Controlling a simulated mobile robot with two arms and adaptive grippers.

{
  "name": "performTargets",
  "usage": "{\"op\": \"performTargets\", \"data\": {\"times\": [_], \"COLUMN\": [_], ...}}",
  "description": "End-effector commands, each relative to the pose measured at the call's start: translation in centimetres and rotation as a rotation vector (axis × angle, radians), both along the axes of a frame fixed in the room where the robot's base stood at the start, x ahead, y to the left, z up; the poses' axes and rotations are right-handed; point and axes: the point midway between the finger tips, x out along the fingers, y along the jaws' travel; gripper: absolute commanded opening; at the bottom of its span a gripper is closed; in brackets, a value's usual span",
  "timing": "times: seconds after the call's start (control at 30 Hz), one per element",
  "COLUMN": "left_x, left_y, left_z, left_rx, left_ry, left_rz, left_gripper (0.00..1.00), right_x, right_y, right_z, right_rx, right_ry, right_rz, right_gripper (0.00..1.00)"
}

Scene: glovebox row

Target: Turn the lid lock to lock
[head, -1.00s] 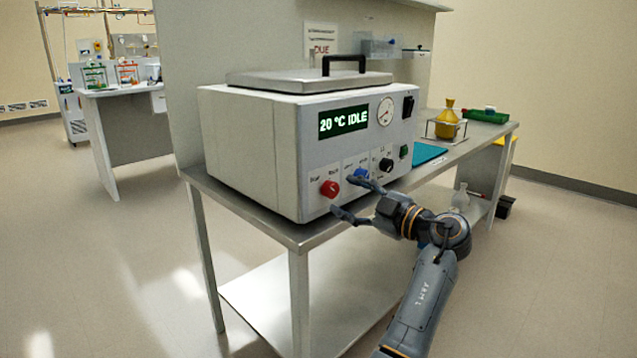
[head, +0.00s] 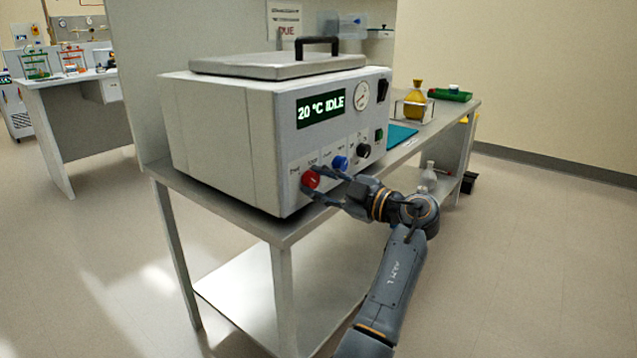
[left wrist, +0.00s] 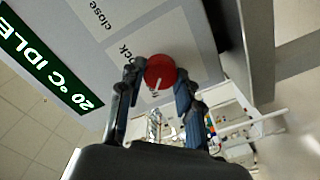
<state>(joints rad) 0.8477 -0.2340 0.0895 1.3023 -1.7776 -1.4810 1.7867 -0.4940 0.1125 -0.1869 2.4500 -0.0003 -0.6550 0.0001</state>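The red knob (head: 310,179) sits low on the front panel of a grey box-shaped unit (head: 205,130), below its "20 °C IDLE" display. In the left wrist view the red knob (left wrist: 160,70) shows a white pointer mark, and part of a label ending in "ck" lies beside it. My left gripper (head: 315,182) has its fingers on both sides of the knob. The lid (head: 280,65) with a black handle lies flat on top. My right gripper is out of view.
A blue knob (head: 340,163) and a black knob (head: 364,151) sit right of the red one. The unit stands on a metal bench (head: 262,232). A teal mat (head: 400,134) and a yellow flask (head: 415,100) are farther along.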

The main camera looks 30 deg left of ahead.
Motion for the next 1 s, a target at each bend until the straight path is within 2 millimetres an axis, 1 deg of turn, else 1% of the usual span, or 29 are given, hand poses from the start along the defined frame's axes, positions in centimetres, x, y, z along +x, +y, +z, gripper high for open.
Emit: {"op": "performTargets", "data": {"times": [0.07,0.37,0.53,0.67,0.87,1.0], "left_x": [0.0,0.0,0.0,0.0,0.0,0.0], "left_y": [0.1,0.1,0.1,0.1,0.1,0.1], "left_z": [0.0,0.0,0.1,0.1,0.3,0.3], "left_rx": [0.000,0.003,0.011,0.018,0.033,0.043], "left_ry": [0.000,0.035,0.117,0.215,0.402,0.534], "left_rz": [0.001,0.001,0.003,0.004,0.003,0.004], "left_gripper": [0.03,0.03,0.03,0.03,0.03,0.03], "right_x": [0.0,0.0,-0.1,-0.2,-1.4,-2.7], "right_y": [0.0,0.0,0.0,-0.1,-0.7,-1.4], "right_z": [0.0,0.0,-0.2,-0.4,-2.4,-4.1], "right_rx": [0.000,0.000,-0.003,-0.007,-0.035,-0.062], "right_ry": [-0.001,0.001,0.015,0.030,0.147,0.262], "right_rz": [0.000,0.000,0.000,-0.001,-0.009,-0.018], "right_gripper": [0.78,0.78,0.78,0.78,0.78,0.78]}}
